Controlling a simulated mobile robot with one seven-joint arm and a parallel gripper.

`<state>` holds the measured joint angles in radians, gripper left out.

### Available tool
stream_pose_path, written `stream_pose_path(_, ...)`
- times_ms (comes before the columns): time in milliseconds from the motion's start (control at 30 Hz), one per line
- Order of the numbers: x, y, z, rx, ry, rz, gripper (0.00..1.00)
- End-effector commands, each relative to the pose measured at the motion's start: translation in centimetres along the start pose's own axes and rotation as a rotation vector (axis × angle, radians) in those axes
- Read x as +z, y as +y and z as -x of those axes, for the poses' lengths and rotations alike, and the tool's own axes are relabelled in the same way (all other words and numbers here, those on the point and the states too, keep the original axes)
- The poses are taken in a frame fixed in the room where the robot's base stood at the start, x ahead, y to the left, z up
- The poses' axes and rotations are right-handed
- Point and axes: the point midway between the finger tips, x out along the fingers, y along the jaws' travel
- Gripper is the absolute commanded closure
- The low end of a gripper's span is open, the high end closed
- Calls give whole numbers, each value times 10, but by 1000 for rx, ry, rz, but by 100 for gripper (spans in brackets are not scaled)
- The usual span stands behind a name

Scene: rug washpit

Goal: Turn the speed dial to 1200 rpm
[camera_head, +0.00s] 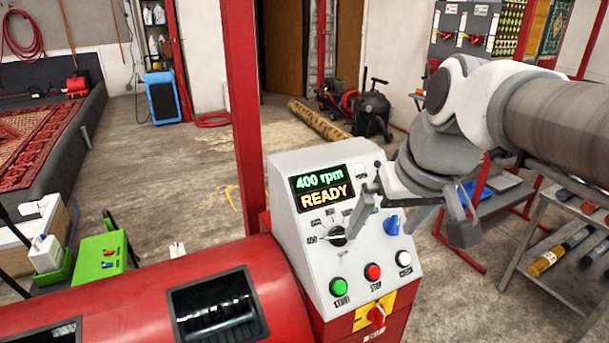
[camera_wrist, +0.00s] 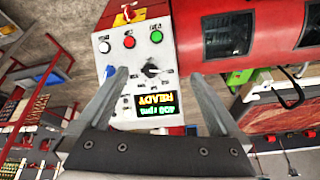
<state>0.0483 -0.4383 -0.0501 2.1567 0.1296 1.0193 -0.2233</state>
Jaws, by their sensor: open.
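The speed dial (camera_head: 338,236) is a black knob on the sloping grey control panel (camera_head: 312,262), ringed by small printed labels I cannot read reliably. The display (camera_head: 322,188) above it reads "400 rpm" in green and "READY" in orange. My gripper (camera_head: 408,230) is open and empty, above the right part of the panel, its fingers spread. In the wrist view the dial (camera_wrist: 152,69) appears between the two fingers of my gripper (camera_wrist: 162,75), apart from both as far as I can see. The display (camera_wrist: 156,106) appears upside down there.
Near the dial are a green button (camera_head: 338,287), a red button (camera_head: 373,271), a white button (camera_head: 403,258) and a blue knob (camera_head: 391,225). A red switch (camera_head: 376,314) sits on yellow below. A red post (camera_head: 241,110) stands behind; a grey shelf (camera_head: 560,240) is at right.

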Motion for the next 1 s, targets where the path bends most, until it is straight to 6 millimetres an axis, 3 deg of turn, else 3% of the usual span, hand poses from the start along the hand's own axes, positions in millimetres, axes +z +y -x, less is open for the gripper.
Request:
stream_pose_path(33, -12, 6, -16, -15, -12, 5, 0)
stream_pose_path(200, -58, 24, -43, -68, -35, 50, 0)
stream_pose_path(400, -98, 44, -72, -115, -46, 101, 0)
stream_pose_path(600, -114, 52, -84, -135, -48, 126, 0)
stream_pose_path(767, -114, 50, -96, -138, -50, 128, 0)
stream_pose_path(1000, -110, 44, -144, -137, -52, 128, 0)
